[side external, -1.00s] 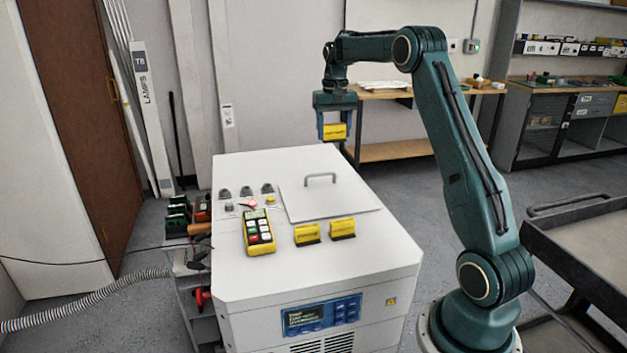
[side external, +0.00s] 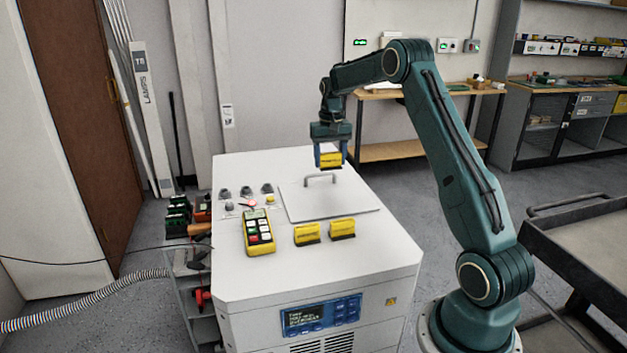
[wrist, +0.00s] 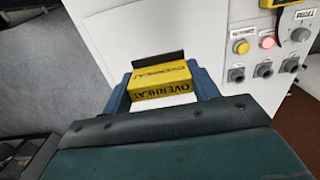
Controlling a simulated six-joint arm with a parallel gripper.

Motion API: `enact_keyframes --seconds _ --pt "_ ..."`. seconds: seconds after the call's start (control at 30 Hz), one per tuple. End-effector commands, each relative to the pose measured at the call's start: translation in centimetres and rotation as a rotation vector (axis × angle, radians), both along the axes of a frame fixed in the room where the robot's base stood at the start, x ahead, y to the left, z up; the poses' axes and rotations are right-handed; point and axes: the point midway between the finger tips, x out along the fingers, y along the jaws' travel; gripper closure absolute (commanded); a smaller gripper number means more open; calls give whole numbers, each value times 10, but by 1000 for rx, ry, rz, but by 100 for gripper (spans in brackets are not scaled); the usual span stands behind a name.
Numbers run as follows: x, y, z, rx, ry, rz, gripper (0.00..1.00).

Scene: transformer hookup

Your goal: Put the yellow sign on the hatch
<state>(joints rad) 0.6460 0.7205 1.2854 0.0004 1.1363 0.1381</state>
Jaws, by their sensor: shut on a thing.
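My gripper (side external: 331,161) is shut on a yellow sign (side external: 331,160) and holds it in the air above the far part of the cabinet top. In the wrist view the sign (wrist: 163,82) sits between the two blue fingers and reads "OVERHEAT", with a dark strip along its edge. The hatch (side external: 335,200) is a flat light panel with a grey bar handle (side external: 320,177) on the cabinet top. The held sign is above the hatch's far side, apart from it. Two more yellow signs stand on the cabinet top in front of the hatch, a left one (side external: 307,234) and a right one (side external: 342,229).
A yellow handheld tester (side external: 259,233) lies left of the hatch. Several grey sockets, a lit red lamp (wrist: 267,42) and a yellow button (wrist: 241,47) are on the cabinet (side external: 240,270). A dark cart (side external: 575,240) stands at right.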

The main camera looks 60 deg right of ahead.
Motion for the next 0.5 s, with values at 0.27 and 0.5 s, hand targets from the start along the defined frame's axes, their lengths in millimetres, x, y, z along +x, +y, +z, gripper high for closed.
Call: enact_keyframes --seconds 0.27,0.5 --pt "0 0 -52 2 2 0 63" --pt "0 0 -70 -1 -1 0 63"
